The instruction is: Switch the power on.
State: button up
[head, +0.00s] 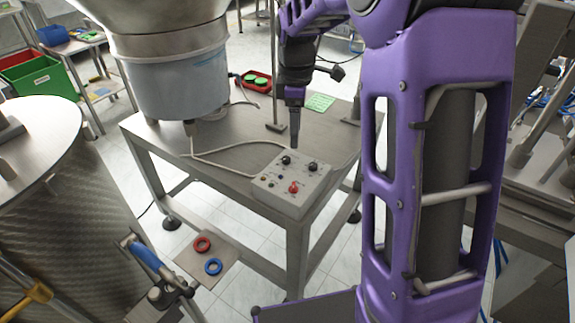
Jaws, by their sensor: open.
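A grey control box (284,199) sits on the near right corner of a metal table. Its sloped face carries two black knobs, a red knob (293,187) near the right edge and several small buttons. Which control is the power switch is too small to tell. My gripper (295,143) points down just above the far side of the box, close to the black knobs. It is open and holds nothing that I can see. The gap between its fingers is hard to see from this side.
A large feeder bowl (180,80) stands on the metal table (150,130) to the left. A cable runs over the tabletop to the box. A red tray (251,88) with green caps lies behind. A plate with a red ring (202,245) and a blue ring (213,267) is lower left.

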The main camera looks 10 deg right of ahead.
aim_at(294, 185)
jog(key=shift+n, duration=0.3)
jog(key=f+b, duration=0.1)
jog(key=f, duration=0.5)
jog(key=f+b, duration=0.1)
jog(key=f, duration=0.4)
jog(key=f+b, duration=0.1)
jog(key=f, duration=0.5)
jog(key=shift+w+f, duration=0.35)
jog(key=shift+w, duration=0.05)
grip_shut()
